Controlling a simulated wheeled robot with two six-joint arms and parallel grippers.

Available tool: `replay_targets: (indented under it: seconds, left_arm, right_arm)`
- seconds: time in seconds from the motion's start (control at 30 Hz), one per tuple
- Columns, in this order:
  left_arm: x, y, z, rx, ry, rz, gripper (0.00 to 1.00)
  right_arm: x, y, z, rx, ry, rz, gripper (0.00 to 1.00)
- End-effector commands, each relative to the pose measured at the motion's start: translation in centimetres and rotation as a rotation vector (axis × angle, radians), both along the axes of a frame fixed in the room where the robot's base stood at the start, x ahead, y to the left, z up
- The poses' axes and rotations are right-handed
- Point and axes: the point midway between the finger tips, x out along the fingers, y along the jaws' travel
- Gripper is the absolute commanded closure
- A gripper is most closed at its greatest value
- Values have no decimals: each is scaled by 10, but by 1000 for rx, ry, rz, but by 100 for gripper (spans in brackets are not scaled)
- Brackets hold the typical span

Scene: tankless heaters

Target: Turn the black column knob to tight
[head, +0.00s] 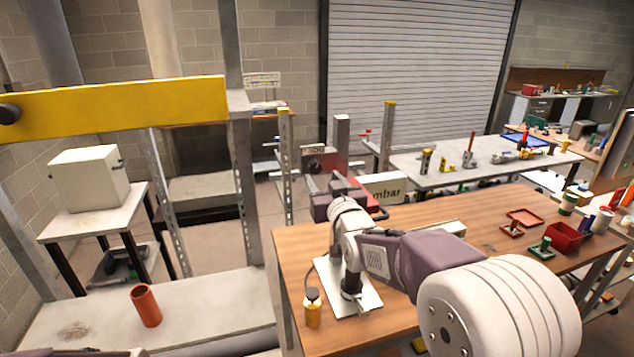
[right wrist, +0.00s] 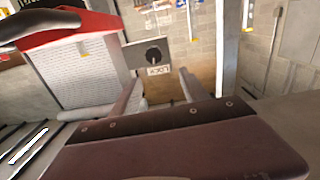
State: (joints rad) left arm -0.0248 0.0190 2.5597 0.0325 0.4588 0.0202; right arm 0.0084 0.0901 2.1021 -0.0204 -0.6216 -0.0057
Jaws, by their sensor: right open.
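The black knob (right wrist: 154,55) is round and sits on a small grey plate (right wrist: 138,50) with a dark-lettered label below it in the right wrist view. In the head view the same kind of plate (head: 314,153) stands just beyond my right gripper, and its knob shows small and dark. My right gripper (head: 328,181) is open and empty, pointing at the plate. In the right wrist view its two fingers (right wrist: 159,88) are spread, with the knob ahead between them and apart from them. The knob's exact setting is too small to read. My left gripper is not in view.
Below my right arm is a wooden table (head: 420,219) with a metal plate and a yellow bottle (head: 313,308). A yellow beam (head: 120,100) crosses the left side, above an orange cylinder (head: 146,306).

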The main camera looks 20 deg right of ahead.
Motion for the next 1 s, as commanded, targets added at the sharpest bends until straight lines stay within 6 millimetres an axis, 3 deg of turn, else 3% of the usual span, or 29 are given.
replay_targets:
  seconds: [0.03,0.1,0.33,0.7,1.0]
  left_arm:
    - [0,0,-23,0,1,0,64]
    - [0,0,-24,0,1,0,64]
    - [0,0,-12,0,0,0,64]
    - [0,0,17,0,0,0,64]
    - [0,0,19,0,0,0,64]
  right_arm:
    - [6,-4,-15,-2,-16,-7,47]
    - [7,-7,-21,-1,-6,-12,47]
    - [17,-7,-15,-1,-1,-13,47]
    - [87,-8,-16,0,2,-13,47]
    - [97,-8,-19,0,0,-13,47]
